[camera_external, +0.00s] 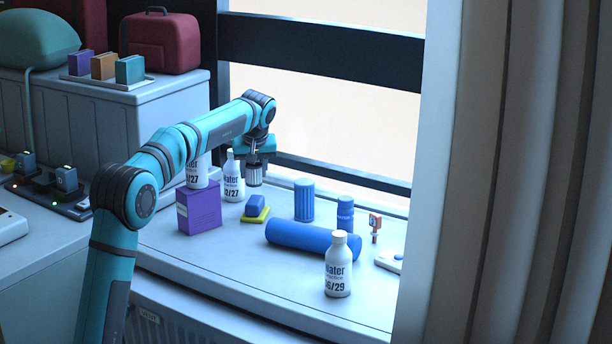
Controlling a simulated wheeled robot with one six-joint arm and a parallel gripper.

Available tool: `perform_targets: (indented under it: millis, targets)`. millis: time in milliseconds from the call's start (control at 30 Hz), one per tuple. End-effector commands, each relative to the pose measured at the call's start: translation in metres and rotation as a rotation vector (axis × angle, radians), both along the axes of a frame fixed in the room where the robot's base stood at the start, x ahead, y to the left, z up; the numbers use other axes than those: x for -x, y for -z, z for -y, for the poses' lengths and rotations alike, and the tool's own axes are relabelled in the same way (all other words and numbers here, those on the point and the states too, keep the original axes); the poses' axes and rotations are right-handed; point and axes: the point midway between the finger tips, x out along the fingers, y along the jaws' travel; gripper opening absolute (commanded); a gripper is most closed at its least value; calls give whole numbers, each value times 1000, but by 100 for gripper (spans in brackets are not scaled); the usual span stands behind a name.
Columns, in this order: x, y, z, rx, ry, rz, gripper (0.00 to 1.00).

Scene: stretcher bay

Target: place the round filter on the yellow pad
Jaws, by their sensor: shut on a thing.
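My gripper (254,161) points down above the back of the counter. It is shut on a small pale ribbed cylinder (254,175), which looks like the round filter. The cylinder is upright, behind and right of a white water bottle (232,184); I cannot tell whether its base touches the counter. The yellow pad (262,217) lies on the counter in front of it, a little nearer the camera.
A purple box (199,208) stands left of the pad. The front left counter (225,262) is clear.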

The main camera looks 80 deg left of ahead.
Motion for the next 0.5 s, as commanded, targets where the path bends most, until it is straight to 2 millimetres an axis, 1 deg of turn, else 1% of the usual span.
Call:
perform_targets:
  millis: [133, 333, 400, 500]
  targets:
    - [0, 11, 0, 1, 0, -1, 18]
    - [0, 38, 0, 1, 0, -1, 18]
    - [0, 41, 0, 1, 0, 0, 18]
    - [0, 42, 0, 0, 0, 0, 18]
